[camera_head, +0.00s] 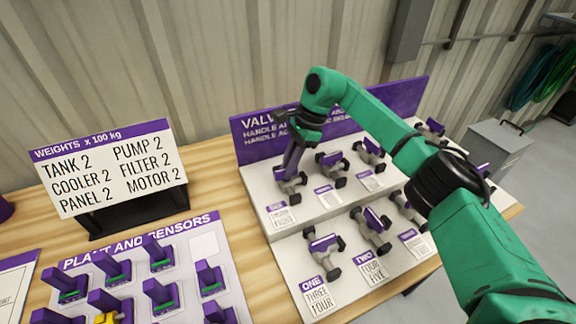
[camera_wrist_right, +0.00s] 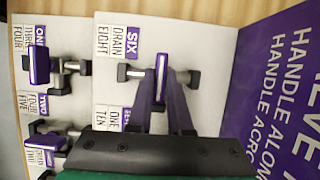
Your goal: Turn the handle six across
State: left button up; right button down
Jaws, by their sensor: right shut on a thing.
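The valve labelled SIX (camera_wrist_right: 130,72) is in the middle of the right wrist view, with its dark ends to left and right. Its purple handle (camera_wrist_right: 161,76) stands between the fingers of my right gripper (camera_wrist_right: 163,104), which is shut on it. The handle's long side appears to lie across the line between the ends. In the head view my right gripper (camera_head: 291,172) reaches down onto this valve at the left end of the back row. The fingers hide most of the handle there. My left gripper is out of view.
More valves stand close by on the stepped white board, including ONE (camera_head: 323,244) and TWO (camera_head: 372,222). A purple sign (camera_head: 255,140) rises behind. A weights sign (camera_head: 110,165) and a plant-and-sensors board (camera_head: 205,240) are to the left. Bare wood (camera_head: 215,190) lies between.

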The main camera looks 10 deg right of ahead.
jog(key=c, duration=0.8)
grip_release()
jog(key=shift+r, duration=0.1)
jog(key=shift+c, duration=0.2)
jog(key=shift+d, duration=0.1)
jog(key=shift+w+d+r, duration=0.1)
jog(key=shift+r, duration=0.25)
jog(key=v, duration=1.3)
jog(key=shift+d+r, duration=0.15)
jog(key=shift+r, duration=0.2)
jog(key=shift+r, duration=0.1)
